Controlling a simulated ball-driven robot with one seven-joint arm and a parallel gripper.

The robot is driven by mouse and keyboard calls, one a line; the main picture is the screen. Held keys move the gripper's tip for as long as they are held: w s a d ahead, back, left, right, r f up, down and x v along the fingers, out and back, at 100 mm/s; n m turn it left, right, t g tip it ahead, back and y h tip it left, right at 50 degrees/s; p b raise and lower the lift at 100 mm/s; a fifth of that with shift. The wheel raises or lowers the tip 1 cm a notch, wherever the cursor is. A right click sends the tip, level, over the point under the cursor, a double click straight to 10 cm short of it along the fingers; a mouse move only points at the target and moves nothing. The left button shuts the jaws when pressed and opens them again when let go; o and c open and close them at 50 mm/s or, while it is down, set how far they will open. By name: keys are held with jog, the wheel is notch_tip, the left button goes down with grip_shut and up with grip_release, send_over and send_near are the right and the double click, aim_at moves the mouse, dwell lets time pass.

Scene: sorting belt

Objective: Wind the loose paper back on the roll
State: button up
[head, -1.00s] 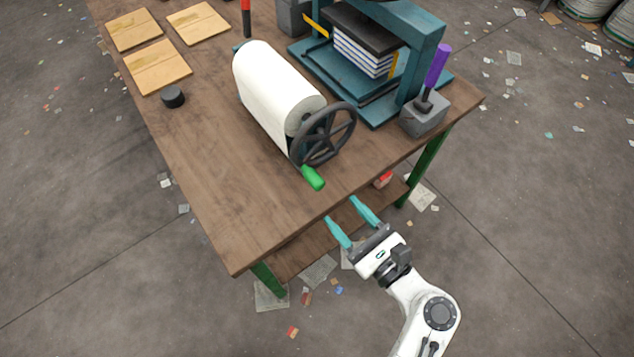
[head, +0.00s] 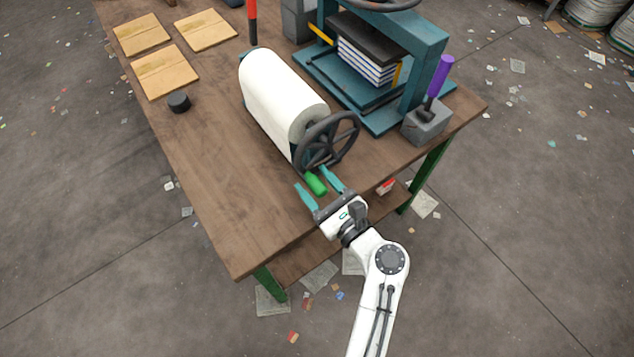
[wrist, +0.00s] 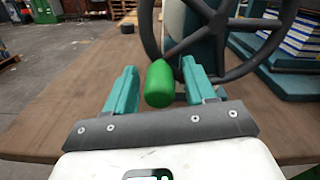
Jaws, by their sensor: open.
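The white paper roll (head: 280,98) lies on its stand on the wooden table. No loose paper end shows clearly. A dark spoked handwheel (head: 329,141) is at the roll's near end, with a green handle (head: 316,184) at its lower rim. My gripper (head: 315,180) is open at the handle. In the wrist view the green handle (wrist: 159,84) stands between the two teal fingers of my gripper (wrist: 159,85), with a gap on the left and a smaller one on the right. Part of the wheel (wrist: 215,35) shows behind it.
A teal press (head: 425,60) holding a stack of books stands right of the roll. A grey block with a purple-handled tool (head: 427,121) is near the right edge. A black cylinder (head: 178,101) and several wooden boards (head: 165,71) lie left. The front left tabletop is clear.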

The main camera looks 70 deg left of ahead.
grip_shut()
dwell(0.4)
